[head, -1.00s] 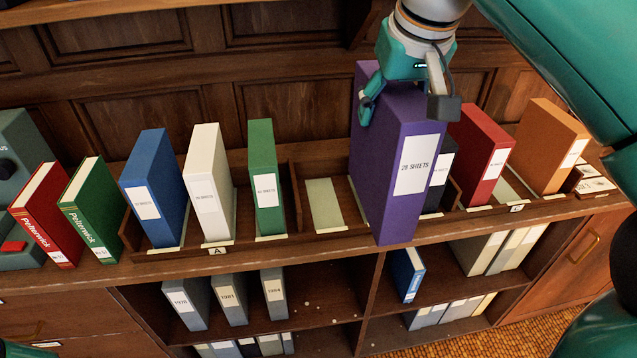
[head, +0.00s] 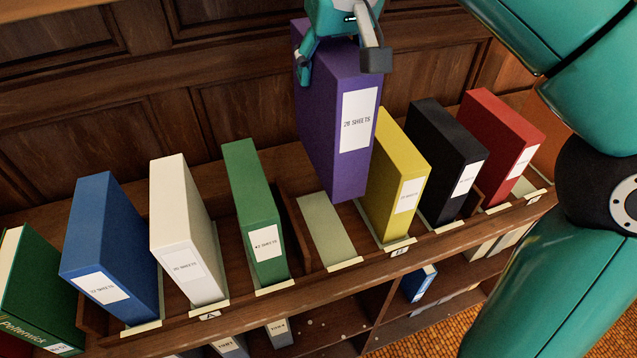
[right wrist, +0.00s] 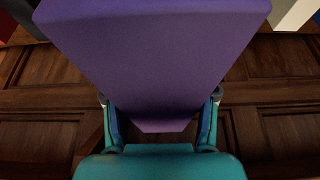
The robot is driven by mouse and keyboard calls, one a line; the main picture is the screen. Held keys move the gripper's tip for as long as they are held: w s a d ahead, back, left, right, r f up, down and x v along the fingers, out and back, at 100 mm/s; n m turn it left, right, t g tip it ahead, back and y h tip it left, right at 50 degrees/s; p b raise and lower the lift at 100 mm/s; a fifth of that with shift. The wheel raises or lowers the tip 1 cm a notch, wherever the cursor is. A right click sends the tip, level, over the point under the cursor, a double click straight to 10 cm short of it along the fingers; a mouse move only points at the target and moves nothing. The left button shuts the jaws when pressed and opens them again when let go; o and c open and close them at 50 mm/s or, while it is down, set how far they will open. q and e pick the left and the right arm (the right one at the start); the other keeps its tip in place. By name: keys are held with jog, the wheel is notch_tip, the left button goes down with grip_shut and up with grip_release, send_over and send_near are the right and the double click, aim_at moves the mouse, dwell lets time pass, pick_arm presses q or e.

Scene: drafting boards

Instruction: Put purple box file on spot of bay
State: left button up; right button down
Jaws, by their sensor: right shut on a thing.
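The purple box file (head: 322,130), labelled "28 SHEETS", is held upright in the air by my right gripper (head: 340,66), whose fingers grip its top. In the right wrist view the file (right wrist: 155,65) fills the space between both fingers (right wrist: 160,122). Below it, a pale green-grey empty spot (head: 328,232) shows in the bay (head: 399,249) marked B, just left of the yellow box file (head: 398,175). The file's lower end is apart from the spot and overlaps part of the yellow file in the view. My left gripper is out of view.
Green (head: 252,205), white (head: 185,235) and blue (head: 110,250) box files stand in bay A at left. Wood panelling (head: 130,135) rises behind.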

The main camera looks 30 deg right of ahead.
aim_at(339, 130)
notch_tip(339, 130, down, 14)
jog(key=b, duration=0.3)
jog(key=shift+a+f, duration=0.1)
jog(key=shift+f, duration=2.15)
jog(key=shift+f+b, duration=0.1)
jog(key=shift+b, duration=0.2)
jog(key=shift+c, duration=1.7)
grip_release()
jog(key=shift+s, duration=0.1)
jog(key=shift+s+r, duration=0.1)
jog(key=shift+r, duration=0.4)
jog(key=p+v, duration=0.1)
jog(key=v, duration=1)
jog(key=shift+s+a, duration=0.1)
jog(key=shift+s, duration=0.05)
